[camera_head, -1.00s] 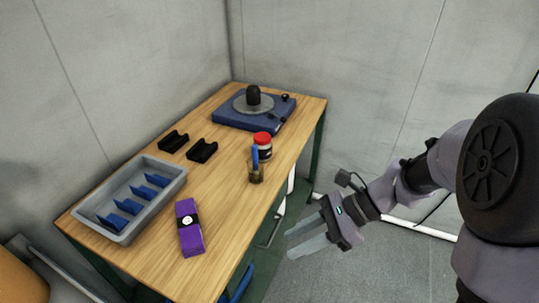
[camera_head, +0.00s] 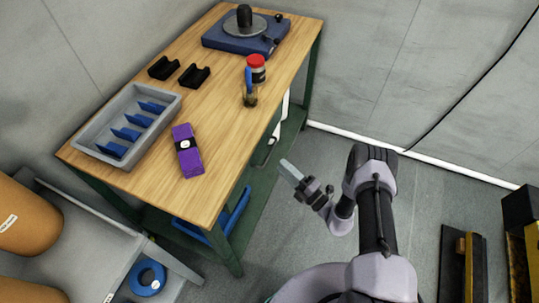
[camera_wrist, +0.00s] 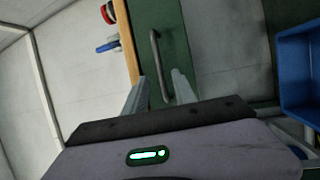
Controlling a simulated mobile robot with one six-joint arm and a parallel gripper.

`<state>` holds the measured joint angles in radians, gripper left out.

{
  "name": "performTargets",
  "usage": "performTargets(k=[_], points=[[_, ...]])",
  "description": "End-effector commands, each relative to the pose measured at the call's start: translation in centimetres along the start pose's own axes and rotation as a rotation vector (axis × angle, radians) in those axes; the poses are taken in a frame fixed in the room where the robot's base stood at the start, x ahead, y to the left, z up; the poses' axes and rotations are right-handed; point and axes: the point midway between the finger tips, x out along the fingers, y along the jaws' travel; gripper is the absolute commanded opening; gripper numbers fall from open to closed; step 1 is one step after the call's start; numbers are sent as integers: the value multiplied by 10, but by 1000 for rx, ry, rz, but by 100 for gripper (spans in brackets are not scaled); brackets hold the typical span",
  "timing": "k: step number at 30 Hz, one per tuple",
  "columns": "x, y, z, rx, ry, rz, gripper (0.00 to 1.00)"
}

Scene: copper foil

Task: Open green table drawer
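The green table (camera_head: 226,258) has a wooden top and green legs. In the wrist view its green drawer front (camera_wrist: 180,40) stands ahead, with a grey bar handle (camera_wrist: 155,50) on it. The drawer looks closed, though its edges are partly out of view. My gripper (camera_wrist: 159,78) is open, one finger on each side of the handle's line. The handle's lower end shows between the fingers; I cannot tell whether they touch it. In the head view my gripper (camera_head: 284,165) is beside the table's right side, below the top, fingers pointing toward it.
On the tabletop are a grey divided tray (camera_head: 90,137), a purple pack (camera_head: 187,152), a red-lidded jar (camera_head: 257,70), black holders (camera_head: 195,76) and a blue turntable-like device (camera_head: 230,36). A blue bin (camera_wrist: 300,75) lies right in the wrist view.

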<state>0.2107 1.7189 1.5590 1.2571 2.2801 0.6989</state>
Motion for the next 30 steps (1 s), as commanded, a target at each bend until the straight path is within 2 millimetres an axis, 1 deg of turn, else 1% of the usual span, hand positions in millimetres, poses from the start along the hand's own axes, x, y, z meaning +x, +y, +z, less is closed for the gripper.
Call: performTargets(k=[1,4,6,10,15,20,21,23,24,26,30], points=[[14,-2,-1,-3,6,2,32],[40,-2,-1,-4,5,2,32],[54,-2,-1,-3,5,2,32],[72,-1,-1,-3,3,0,32],[79,0,0,-2,1,0,32],[79,0,0,-2,1,0,32],[79,0,0,-2,1,0,30],[79,0,0,-2,1,0,19],[79,0,0,-2,1,0,11],[79,0,0,-2,1,0,0],[79,0,0,-2,2,0,0]])
